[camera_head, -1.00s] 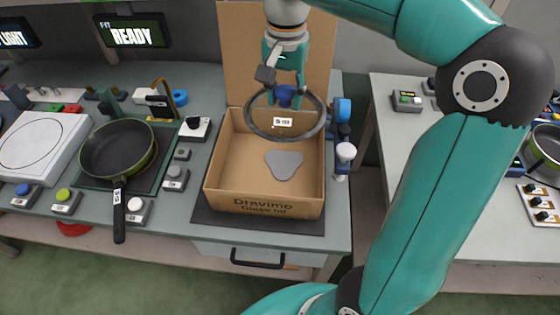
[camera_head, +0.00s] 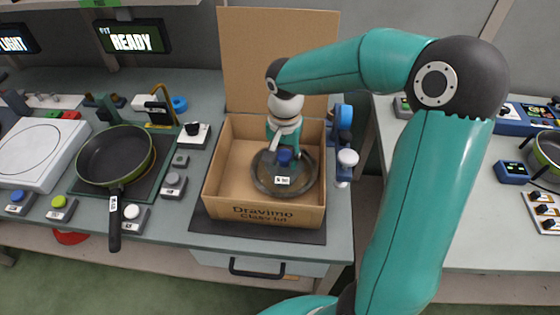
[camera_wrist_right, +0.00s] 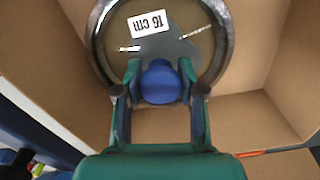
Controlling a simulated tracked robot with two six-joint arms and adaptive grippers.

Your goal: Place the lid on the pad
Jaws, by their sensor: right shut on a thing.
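The lid is a clear glass disc with a dark rim (camera_head: 284,195), a blue knob and a white label. My right gripper (camera_head: 284,153) is shut on the blue knob and holds the lid inside the open cardboard box (camera_head: 265,212). In the right wrist view the knob (camera_wrist_right: 160,82) sits between the two fingers, and the label reads 16 cm. My left gripper is not in view.
The box walls surround the lid, and its raised flap (camera_head: 270,60) stands behind. A frying pan (camera_head: 115,156) rests on a dark mat to the left, among several buttons. A blue and white device (camera_head: 345,160) stands close to the box's right side.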

